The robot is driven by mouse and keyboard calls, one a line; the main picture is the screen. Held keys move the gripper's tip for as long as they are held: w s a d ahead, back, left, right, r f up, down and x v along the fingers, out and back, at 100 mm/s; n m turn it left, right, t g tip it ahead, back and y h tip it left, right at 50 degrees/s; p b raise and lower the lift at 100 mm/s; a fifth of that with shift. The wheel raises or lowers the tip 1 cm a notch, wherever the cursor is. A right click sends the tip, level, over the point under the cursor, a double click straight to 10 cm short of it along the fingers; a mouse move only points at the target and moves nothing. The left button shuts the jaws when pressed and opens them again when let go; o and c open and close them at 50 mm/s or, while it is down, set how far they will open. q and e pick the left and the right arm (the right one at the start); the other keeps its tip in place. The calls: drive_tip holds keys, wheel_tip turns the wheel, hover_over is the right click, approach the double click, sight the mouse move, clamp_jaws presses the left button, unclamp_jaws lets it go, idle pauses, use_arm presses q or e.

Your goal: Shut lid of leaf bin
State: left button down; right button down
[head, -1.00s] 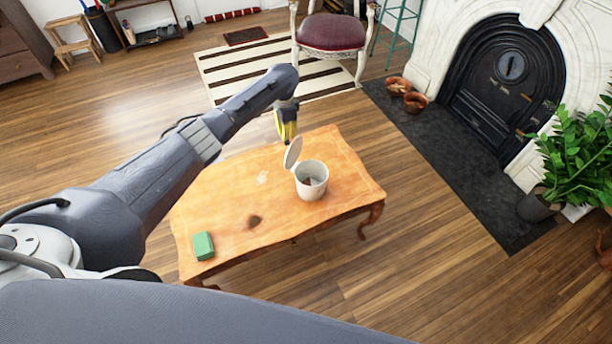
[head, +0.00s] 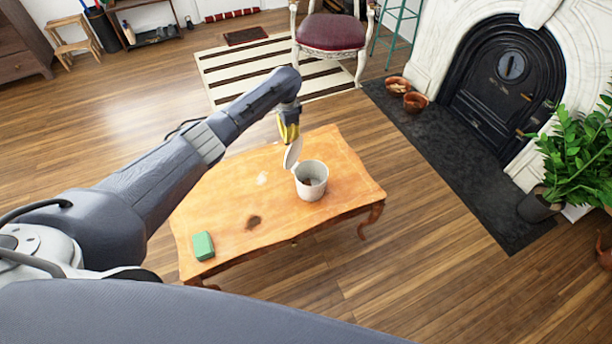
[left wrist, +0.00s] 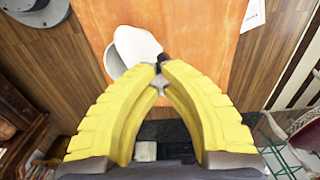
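The leaf bin (head: 312,188) is a small white pot on the wooden table (head: 215,217), with dark contents visible inside. Its round white lid (head: 292,155) stands open, tilted up on the side toward my left gripper. My left gripper (head: 289,137), with yellow fingers, is just behind and above the lid's top edge; I cannot tell whether it touches. In the left wrist view, the fingertips (left wrist: 160,78) meet with nothing clearly held. The lid (left wrist: 137,44) lies just beyond them and hides much of the bin (left wrist: 113,62). My right gripper is not in view.
A green block (head: 203,246) lies at the table's near left corner. A red-seated chair (head: 332,32) stands behind on the floor. The tabletop around the bin is mostly clear.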

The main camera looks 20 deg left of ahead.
use_arm(q)
drive_tip(key=s+d, duration=0.1)
drive_tip(key=d, duration=0.6)
drive_tip(key=shift+s+d, duration=0.2)
drive_tip(key=shift+s, duration=0.05)
idle(0.7)
drive_tip(key=shift+r, duration=0.1)
drive_tip(key=shift+r, duration=2.9)
